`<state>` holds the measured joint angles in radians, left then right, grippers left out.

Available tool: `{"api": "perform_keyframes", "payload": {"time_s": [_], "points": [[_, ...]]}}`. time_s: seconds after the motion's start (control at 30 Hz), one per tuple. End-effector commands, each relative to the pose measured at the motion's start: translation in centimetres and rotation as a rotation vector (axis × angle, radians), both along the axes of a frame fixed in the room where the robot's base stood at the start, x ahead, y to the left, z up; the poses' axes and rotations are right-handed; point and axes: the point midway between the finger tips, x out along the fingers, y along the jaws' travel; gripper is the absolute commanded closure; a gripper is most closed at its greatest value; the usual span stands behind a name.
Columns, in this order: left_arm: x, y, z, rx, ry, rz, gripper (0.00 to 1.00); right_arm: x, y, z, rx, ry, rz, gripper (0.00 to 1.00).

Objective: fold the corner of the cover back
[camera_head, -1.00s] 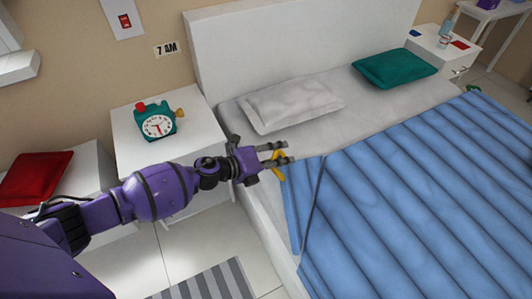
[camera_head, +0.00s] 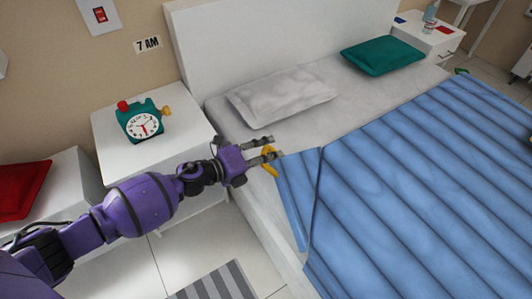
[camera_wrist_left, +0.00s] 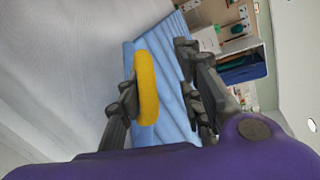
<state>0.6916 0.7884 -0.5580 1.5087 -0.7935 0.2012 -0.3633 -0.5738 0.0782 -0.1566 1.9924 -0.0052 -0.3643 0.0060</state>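The blue striped cover (camera_head: 420,170) lies over the bed, with a crease (camera_head: 317,195) setting off a narrow flap at its near left corner. A yellow ring (camera_head: 269,163) is at that corner, beside the mattress edge. My left gripper (camera_head: 274,147) is at the ring, its fingers apart. In the left wrist view the yellow ring (camera_wrist_left: 147,88) stands between the fingers, close to the left finger, with a gap to the right one. The cover (camera_wrist_left: 172,60) shows behind it. Whether a finger passes through the ring is unclear. My right gripper is out of view.
A white nightstand (camera_head: 105,135) with a teal alarm clock (camera_head: 140,122) stands left of the bed. A grey pillow (camera_head: 282,95) and a green pillow (camera_head: 382,56) lie at the headboard (camera_head: 270,40). The sheet between pillows and cover is bare.

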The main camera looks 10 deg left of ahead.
Motion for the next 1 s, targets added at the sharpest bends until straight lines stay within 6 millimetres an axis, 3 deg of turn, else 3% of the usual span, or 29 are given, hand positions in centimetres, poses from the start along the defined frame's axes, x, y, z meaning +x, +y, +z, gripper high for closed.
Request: {"api": "perform_keyframes", "payload": {"time_s": [1.0], "points": [[-4.5,3.9,2.6,0.0,0.0,0.001,0.67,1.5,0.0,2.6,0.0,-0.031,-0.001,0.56]]}}
